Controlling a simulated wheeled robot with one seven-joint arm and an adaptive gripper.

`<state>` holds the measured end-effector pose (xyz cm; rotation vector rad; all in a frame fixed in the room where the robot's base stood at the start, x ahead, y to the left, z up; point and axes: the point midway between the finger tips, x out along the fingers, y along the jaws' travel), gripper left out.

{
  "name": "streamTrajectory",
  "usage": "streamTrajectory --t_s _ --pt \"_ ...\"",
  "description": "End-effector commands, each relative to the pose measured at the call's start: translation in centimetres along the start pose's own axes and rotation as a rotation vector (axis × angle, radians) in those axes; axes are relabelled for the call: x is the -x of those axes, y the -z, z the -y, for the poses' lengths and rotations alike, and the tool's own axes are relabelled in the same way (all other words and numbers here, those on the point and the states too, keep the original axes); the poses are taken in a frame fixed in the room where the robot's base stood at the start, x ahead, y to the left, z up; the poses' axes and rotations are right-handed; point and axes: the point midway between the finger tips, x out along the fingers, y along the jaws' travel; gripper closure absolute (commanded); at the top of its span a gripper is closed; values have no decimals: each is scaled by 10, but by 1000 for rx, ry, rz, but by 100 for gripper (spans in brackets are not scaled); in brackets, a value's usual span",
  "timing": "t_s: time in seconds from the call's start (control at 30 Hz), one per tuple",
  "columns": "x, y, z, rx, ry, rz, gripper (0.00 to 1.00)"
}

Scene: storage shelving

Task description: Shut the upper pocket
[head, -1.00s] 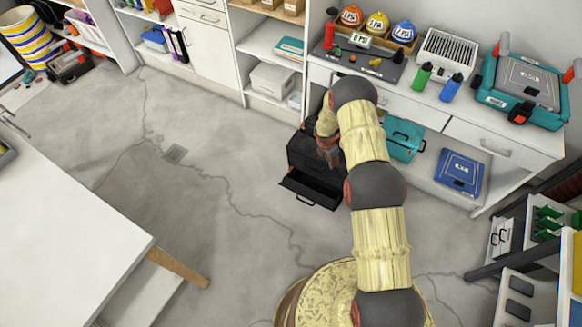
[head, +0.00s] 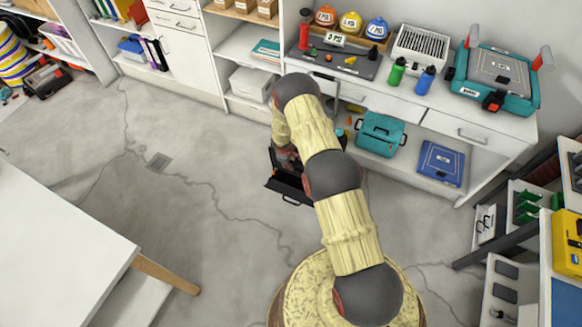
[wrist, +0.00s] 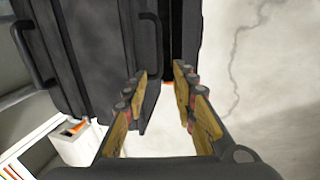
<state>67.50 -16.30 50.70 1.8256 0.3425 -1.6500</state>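A black storage box (head: 284,186) stands on the floor in front of the shelving in the head view. A front part with a handle juts out low toward me, and my arm hides much of the rest. In the wrist view dark panels of the box (wrist: 95,50) fill the upper left and middle, with a handle (wrist: 152,35) on one and a narrow gap beside it. Which part is the upper pocket I cannot tell. My gripper (wrist: 161,76) is open and empty, its fingers close to the panels; contact is unclear. It is mostly hidden behind my arm in the head view.
The white shelving unit (head: 470,130) behind the box holds a teal case (head: 380,134) and a blue case (head: 440,164) low down. A white table (head: 60,240) stands at the left. The grey floor (head: 200,215) between is clear.

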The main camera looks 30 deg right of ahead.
Motion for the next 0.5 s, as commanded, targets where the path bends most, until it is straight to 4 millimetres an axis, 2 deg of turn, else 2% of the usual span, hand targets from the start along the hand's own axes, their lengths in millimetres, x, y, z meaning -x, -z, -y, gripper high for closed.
streamTrajectory --t_s 0.3,0.5 --pt "-46 -1 2 2 1 1 73" --pt "-66 -1 1 2 1 2 73"
